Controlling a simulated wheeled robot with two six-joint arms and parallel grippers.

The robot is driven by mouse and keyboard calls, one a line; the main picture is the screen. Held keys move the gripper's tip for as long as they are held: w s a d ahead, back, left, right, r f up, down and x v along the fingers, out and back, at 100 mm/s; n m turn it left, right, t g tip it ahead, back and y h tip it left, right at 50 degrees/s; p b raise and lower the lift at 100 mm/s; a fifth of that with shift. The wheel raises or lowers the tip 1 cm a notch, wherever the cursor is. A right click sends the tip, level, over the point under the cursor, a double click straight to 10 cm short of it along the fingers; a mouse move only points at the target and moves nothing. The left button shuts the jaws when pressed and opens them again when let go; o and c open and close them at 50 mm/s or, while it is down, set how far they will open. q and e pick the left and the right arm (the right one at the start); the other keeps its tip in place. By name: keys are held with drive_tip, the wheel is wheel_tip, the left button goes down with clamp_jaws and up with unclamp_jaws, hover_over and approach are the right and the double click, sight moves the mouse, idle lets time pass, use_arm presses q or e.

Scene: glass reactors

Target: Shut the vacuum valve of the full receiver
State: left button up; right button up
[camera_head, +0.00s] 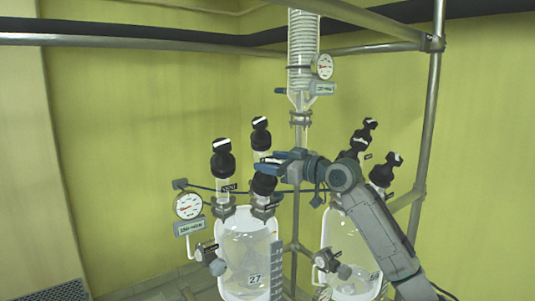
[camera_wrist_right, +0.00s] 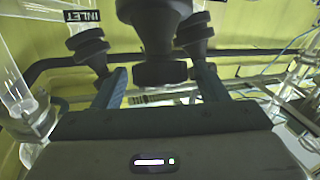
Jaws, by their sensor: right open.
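Two glass receivers stand side by side in the head view. The left receiver (camera_head: 236,248), marked 27, looks pale through most of its height; the right receiver (camera_head: 343,240) is partly hidden by my right arm. I cannot tell the fill levels surely. Black valve knobs with white bars top the left receiver: a left knob (camera_head: 222,160), a back knob (camera_head: 261,136) and a front-right knob (camera_head: 264,184). My right gripper (camera_head: 268,161) is open near the front-right knob. In the right wrist view, a black knob (camera_wrist_right: 158,72) shows between the open fingers (camera_wrist_right: 160,88); contact cannot be told.
Black knobs (camera_head: 383,172) top the right receiver. A gauge (camera_head: 188,206) hangs left of the left receiver. A glass column (camera_head: 303,55) with another gauge (camera_head: 323,66) rises behind. Metal frame pipes (camera_head: 433,110) run above and right. An INLET label (camera_wrist_right: 82,16) shows in the wrist view.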

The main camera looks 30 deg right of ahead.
drive_tip(key=shift+p+x, duration=0.3)
drive_tip(key=shift+x, duration=0.65)
drive_tip(key=shift+c, duration=0.5)
drive_tip(key=c, duration=0.9)
